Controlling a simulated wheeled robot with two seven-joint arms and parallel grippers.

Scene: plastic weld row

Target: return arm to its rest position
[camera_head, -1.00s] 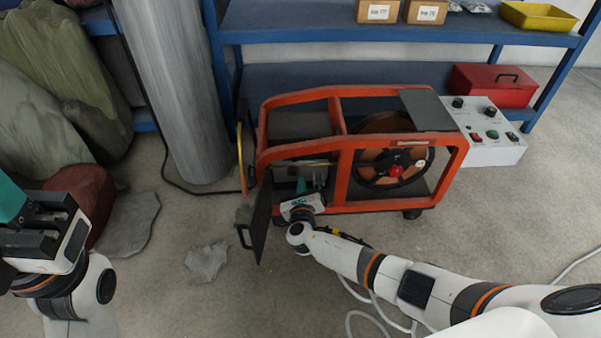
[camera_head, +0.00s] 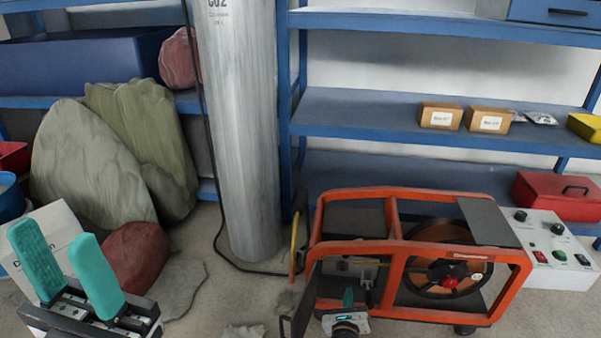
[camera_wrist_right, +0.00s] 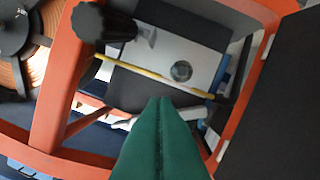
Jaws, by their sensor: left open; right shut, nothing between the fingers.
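My right gripper (camera_head: 347,298) is at the open left bay of the orange-framed machine (camera_head: 397,252), low in the head view. In the right wrist view its green fingers (camera_wrist_right: 160,105) are together with nothing between them, pointing into the bay. Most of my right arm is out of the head view. My left gripper (camera_head: 70,272) is at the lower left of the head view, its two green fingers apart and empty, pointing up. It is well clear of the machine.
A dark door panel (camera_head: 301,305) stands open at the machine's left; it also shows in the right wrist view (camera_wrist_right: 285,100). A grey cylinder (camera_head: 243,150) stands behind. A control box (camera_head: 550,245) is at right. Rocks (camera_head: 90,165) lie at left. Blue shelves (camera_head: 385,120) line the back.

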